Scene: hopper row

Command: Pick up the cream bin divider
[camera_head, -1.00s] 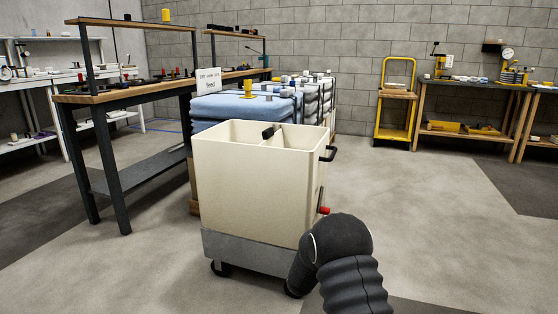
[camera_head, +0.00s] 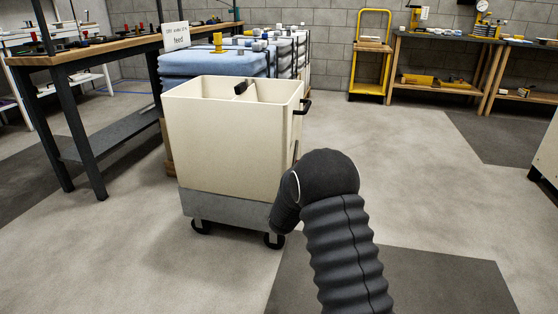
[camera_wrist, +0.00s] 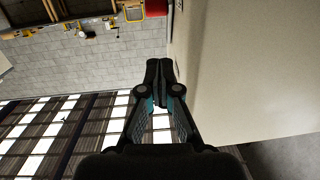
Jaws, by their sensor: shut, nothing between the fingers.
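The cream bin divider (camera_head: 246,97) stands inside the cream bin (camera_head: 222,140) in the head view. In the head view my gripper is hidden behind my dark arm, to the right of the bin.
The bin rides on a grey wheeled base (camera_head: 232,208) and has a black side handle (camera_head: 303,107). Stacked blue bundles (camera_head: 212,65) and a dark workbench (camera_head: 115,47) stand behind and left. A yellow cart (camera_head: 370,60) is at the back wall. Floor to the right is open.

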